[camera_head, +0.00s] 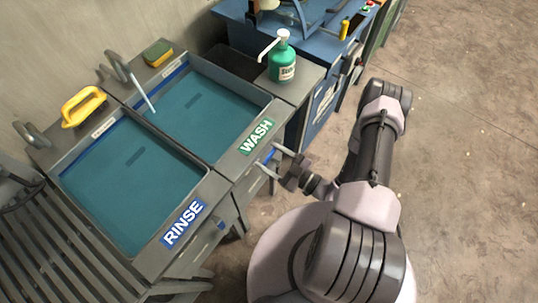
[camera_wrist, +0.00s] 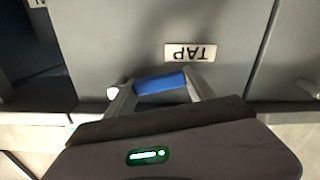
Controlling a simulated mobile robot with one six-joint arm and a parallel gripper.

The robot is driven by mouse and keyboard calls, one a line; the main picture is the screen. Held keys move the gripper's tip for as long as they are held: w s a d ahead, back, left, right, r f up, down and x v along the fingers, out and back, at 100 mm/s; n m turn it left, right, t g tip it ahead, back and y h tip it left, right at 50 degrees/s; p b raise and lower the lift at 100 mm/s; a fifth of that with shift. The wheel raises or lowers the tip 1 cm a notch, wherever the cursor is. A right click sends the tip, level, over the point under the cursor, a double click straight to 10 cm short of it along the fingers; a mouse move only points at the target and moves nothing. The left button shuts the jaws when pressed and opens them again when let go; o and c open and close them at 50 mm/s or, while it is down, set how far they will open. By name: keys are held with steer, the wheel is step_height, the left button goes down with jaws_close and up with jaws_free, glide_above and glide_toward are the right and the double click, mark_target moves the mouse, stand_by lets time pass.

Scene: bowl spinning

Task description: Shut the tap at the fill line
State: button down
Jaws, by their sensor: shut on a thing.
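My gripper (camera_head: 271,162) is at the front panel of the WASH sink, below its green label. In the wrist view its two fingers (camera_wrist: 160,88) are shut on the blue tap handle (camera_wrist: 160,83), which lies between them beside a TAP label (camera_wrist: 190,53). The handle also shows as a small blue patch in the head view (camera_head: 267,155). A pale stream (camera_head: 147,96) runs from the faucet (camera_head: 121,66) into the wash basin, which holds teal water (camera_head: 205,115). A blue strip (camera_head: 175,76) runs along the basin's back wall; whether the water touches it, I cannot tell.
The RINSE basin (camera_head: 130,180) with teal water is at the left. A yellow-handled brush (camera_head: 83,106) and a sponge (camera_head: 158,52) lie on the back ledge. A green soap bottle (camera_head: 282,62) stands right of the wash basin. The floor at right is clear.

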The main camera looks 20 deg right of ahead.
steer(key=n, duration=0.1)
steer(key=f+n+b, duration=0.1)
steer(key=n, duration=0.1)
steer(key=f+n, duration=0.1)
steer(key=shift+w+d+f+b, duration=0.2)
steer(key=shift+d+f+b, duration=0.05)
steer(key=shift+d+b, duration=0.1)
steer(key=shift+w+d+f+n+b, duration=0.2)
steer(key=shift+f+n+b, duration=0.15)
steer(key=shift+n, duration=0.65)
steer(key=shift+w+d+f+n+b, duration=0.2)
steer(key=shift+f+n, duration=0.1)
steer(key=shift+n, duration=0.7)
steer(key=shift+c, duration=1.6)
jaws_free()
steer(key=shift+d, duration=0.1)
steer(key=p+v, duration=0.2)
steer(key=v, duration=1.5)
steer(key=shift+s+p, duration=0.2)
steer(key=shift+p, duration=0.2)
